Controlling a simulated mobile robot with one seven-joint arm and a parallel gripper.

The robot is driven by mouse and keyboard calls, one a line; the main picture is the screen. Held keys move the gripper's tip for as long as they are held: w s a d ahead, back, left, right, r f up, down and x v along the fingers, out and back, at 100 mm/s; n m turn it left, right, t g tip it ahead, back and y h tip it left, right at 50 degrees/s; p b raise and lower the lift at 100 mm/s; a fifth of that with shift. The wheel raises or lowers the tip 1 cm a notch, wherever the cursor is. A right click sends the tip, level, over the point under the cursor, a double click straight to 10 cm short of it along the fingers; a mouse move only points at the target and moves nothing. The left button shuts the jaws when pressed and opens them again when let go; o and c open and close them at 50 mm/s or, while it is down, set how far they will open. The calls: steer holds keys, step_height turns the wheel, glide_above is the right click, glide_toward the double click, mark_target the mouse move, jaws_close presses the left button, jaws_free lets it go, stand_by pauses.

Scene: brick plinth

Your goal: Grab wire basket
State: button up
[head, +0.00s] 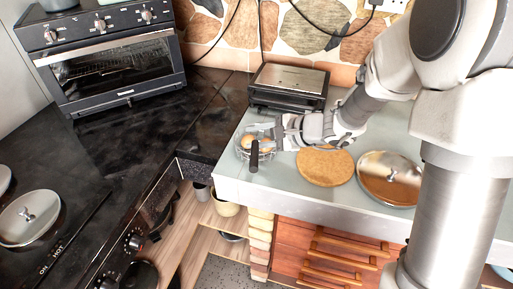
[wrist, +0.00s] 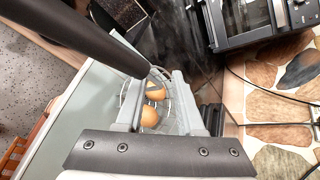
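The wire basket (head: 240,150) stands near the left end of the pale counter in the head view, with brown eggs (wrist: 149,117) in it. Its thin wires (wrist: 168,101) show between and beyond my fingers in the wrist view. My gripper (head: 259,133) is at the basket, over its upper part in the head view. In the wrist view my gripper (wrist: 158,77) has its two fingers apart, with the eggs seen between them. I cannot tell whether a finger touches the wire. A dark bar (head: 254,156) stands up at the basket's front; it looms large in the wrist view (wrist: 80,35).
A dark grill press (head: 289,88) stands behind my gripper. A round cork mat (head: 325,168) and a shiny lid (head: 389,178) lie to the right. A toaster oven (head: 118,65) is at the back left. The counter's front edge is close to the basket.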

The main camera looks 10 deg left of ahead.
jaws_close()
stand_by(1.2)
